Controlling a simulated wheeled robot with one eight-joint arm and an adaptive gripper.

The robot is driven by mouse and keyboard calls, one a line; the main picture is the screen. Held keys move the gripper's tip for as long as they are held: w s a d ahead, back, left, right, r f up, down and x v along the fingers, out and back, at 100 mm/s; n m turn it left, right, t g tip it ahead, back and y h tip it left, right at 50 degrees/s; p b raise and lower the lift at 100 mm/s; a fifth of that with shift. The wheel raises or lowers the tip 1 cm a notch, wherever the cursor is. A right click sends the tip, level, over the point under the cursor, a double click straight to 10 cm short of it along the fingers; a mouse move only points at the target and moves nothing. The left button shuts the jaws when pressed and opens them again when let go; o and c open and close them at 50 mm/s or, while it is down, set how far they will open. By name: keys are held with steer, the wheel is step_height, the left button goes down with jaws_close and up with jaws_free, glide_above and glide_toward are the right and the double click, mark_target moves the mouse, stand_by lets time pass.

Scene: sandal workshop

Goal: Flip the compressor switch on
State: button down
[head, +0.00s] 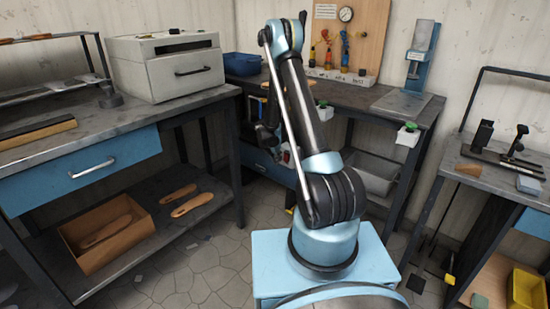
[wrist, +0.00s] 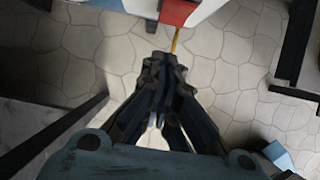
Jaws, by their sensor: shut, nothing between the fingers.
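My gripper (wrist: 163,66) points down over the tiled floor in the wrist view, its dark fingers together and empty. In the head view its dark end (head: 266,137) hangs in front of the back bench, partly behind my arm. Just ahead of the fingertips in the wrist view is a red block (wrist: 178,12) on a pale body, with a thin yellow rod (wrist: 174,41) close to the tips. I cannot tell whether the rod touches them. I cannot clearly identify the compressor or its switch.
The back bench (head: 375,108) carries a blue press (head: 421,52) and a gauge board (head: 349,42). The left bench (head: 60,151) holds a white oven-like box (head: 168,68). Another bench (head: 492,176) stands right. Bare floor (head: 185,262) lies left of my base.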

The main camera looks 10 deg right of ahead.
mark_target(286, 158)
steer(key=shift+w+d+f, duration=0.45)
steer(key=shift+w+d, duration=0.25)
steer(key=shift+d, duration=0.05)
steer(key=shift+w+d+f, duration=0.45)
steer(key=shift+w+d, duration=0.25)
